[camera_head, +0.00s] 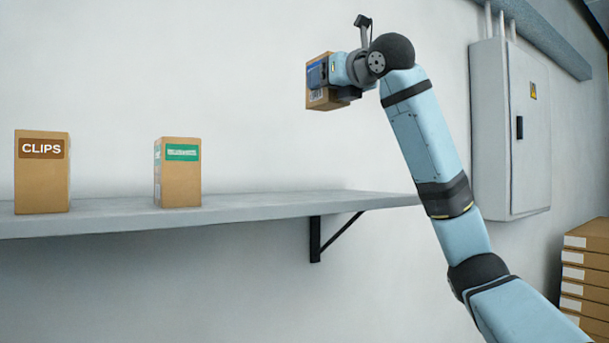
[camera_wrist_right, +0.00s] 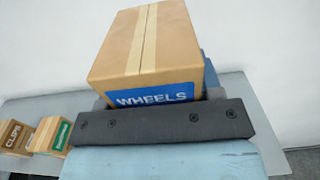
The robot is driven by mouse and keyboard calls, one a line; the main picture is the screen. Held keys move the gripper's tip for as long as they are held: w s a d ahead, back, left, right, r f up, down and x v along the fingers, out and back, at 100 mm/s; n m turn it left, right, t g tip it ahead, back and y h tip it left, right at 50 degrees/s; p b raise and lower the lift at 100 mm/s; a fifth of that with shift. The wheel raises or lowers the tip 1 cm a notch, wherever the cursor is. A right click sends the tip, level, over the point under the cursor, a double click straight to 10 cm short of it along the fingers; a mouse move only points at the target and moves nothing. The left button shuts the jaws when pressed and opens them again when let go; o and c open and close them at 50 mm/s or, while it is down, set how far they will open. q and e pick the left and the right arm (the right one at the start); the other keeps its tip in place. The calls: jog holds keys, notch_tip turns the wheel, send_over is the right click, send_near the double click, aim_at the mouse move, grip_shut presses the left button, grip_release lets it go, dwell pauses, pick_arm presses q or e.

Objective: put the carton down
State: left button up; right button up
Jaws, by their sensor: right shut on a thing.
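A brown carton (camera_head: 320,98) is held up in the air, above the level of the shelf's right part. In the right wrist view the same carton (camera_wrist_right: 146,42) shows a blue label reading WHEELS and a pale tape strip along its top. My right gripper (camera_head: 330,77) is shut on it; the dark gripper bar (camera_wrist_right: 165,124) covers the lower part of the carton in the wrist view. The grey wall shelf (camera_head: 265,206) is bare below the carton. My left gripper is not in view.
A CLIPS carton (camera_head: 42,180) stands at the shelf's left. A carton with a green label (camera_head: 180,185) stands right of it; its text is too small to read. The shelf right of that is free. A grey wall cabinet (camera_head: 510,130) and stacked boxes (camera_head: 587,270) are at the right.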

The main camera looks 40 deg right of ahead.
jog(key=f, duration=1.4)
jog(key=shift+w+d+f, duration=0.15)
jog(key=shift+w, duration=0.1)
jog(key=shift+f, duration=1.8)
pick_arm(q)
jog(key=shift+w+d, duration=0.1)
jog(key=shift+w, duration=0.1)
